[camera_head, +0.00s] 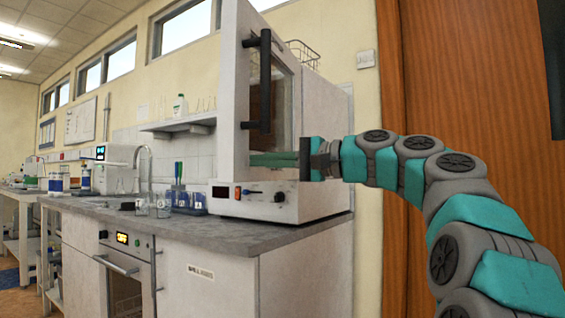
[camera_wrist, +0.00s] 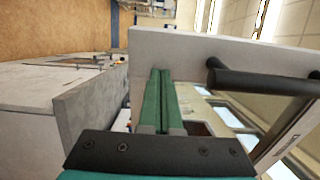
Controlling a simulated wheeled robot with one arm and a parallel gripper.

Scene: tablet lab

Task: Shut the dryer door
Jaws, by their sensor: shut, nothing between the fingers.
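The dryer (camera_head: 320,150) is a white box on the grey counter, with a control strip at its base. Its door (camera_head: 237,100) has a white frame, a glass window and a black upright handle (camera_head: 265,85). The door stands open, out from the body toward me. My gripper (camera_head: 252,159) is shut and empty, reaching in from the right, low on the door and below the handle. In the wrist view its green fingers (camera_wrist: 158,75) point at the door's white frame (camera_wrist: 225,52), with the handle (camera_wrist: 260,82) to their right. I cannot tell whether the fingertips touch the frame.
The counter (camera_head: 225,235) runs left, with a bottle rack (camera_head: 188,205) and glassware close beside the dryer. An oven (camera_head: 125,275) is set below. A wall shelf (camera_head: 180,123) hangs behind. A brown wooden door (camera_head: 470,90) stands at the right, behind my arm.

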